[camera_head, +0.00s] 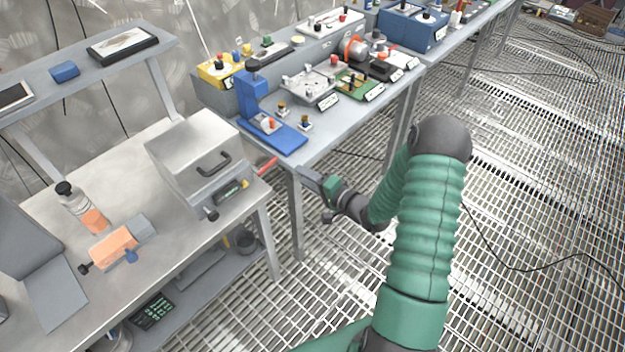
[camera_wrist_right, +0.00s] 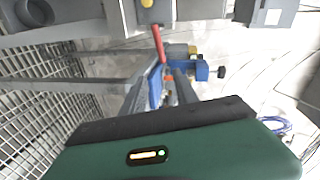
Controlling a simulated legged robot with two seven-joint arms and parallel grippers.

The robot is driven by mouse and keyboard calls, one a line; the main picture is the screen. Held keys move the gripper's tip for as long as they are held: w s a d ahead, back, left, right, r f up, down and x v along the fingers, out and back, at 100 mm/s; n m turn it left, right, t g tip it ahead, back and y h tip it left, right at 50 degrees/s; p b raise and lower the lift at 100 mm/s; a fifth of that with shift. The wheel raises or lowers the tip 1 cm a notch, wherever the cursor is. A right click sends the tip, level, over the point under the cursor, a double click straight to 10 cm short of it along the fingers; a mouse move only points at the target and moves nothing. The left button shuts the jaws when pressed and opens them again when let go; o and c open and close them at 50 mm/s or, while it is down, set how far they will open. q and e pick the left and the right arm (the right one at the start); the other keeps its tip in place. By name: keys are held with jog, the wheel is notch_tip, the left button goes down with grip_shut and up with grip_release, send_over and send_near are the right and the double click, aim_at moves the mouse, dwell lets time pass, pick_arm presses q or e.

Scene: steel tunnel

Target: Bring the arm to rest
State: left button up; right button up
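My right arm, in a green ribbed sleeve, reaches in from the bottom of the head view. My right gripper (camera_head: 315,182) is in front of the workbench, over the floor grating. It is just right of the red lever (camera_head: 266,166) on the grey metal box (camera_head: 198,160) and looks apart from it. No object shows in the gripper, but its fingers are too small to tell whether they are open. In the right wrist view the green gripper body fills the bottom, and the red lever (camera_wrist_right: 158,42) shows beyond it. My left gripper is not in view.
The near bench (camera_head: 150,135) holds a bottle (camera_head: 74,198) and an orange-and-grey device (camera_head: 112,246). The far bench (camera_head: 330,143) carries a blue stand (camera_head: 258,112) and several small fixtures. Open floor grating (camera_head: 540,180) lies to the right, with loose black cables.

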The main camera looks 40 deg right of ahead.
jog(key=s, duration=0.3)
jog(key=shift+r, duration=0.3)
jog(key=w+a+n+g+h+p, duration=0.1)
jog(key=a+n+g+p, duration=0.1)
jog(key=a+n+g, duration=0.6)
jog(key=s+a+r+n+g, duration=0.2)
jog(key=s+a+n, duration=0.1)
jog(key=s+a, duration=0.4)
jog(key=s+a+r+n+g, duration=0.2)
jog(key=s+a+n+g, duration=0.1)
jog(key=s+a, duration=0.4)
jog(key=shift+a+r+n+p, duration=0.35)
jog(key=shift+a+n, duration=0.15)
jog(key=shift+n, duration=0.3)
